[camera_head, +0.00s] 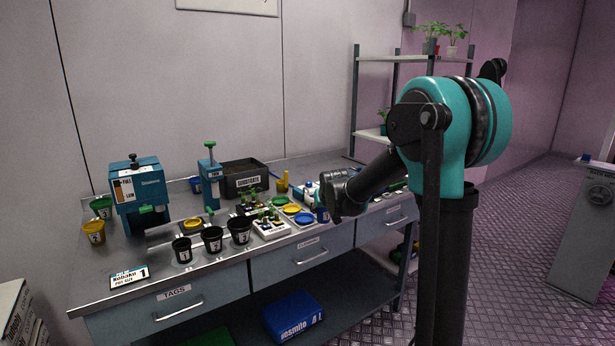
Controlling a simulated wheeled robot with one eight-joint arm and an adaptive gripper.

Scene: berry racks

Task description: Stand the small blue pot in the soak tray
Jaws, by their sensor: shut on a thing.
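My gripper (332,198) is over the right half of the bench, its fingers pointing down and partly hidden by its own dark body. It is shut on a small blue pot (322,215), of which only a sliver shows at the fingertips. The pot is close above or at the bench top; I cannot tell whether it touches. I cannot tell for sure which thing is the soak tray; a pale shallow tray (160,238) lies between the teal devices.
Three black pots (213,240) stand at the front. Yellow (291,209), blue (306,219) and green saucers lie left of my gripper, next to a white seedling tray (270,232). A black crate (240,180) stands behind. A teal device (138,185) and ochre pot (94,232) are left.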

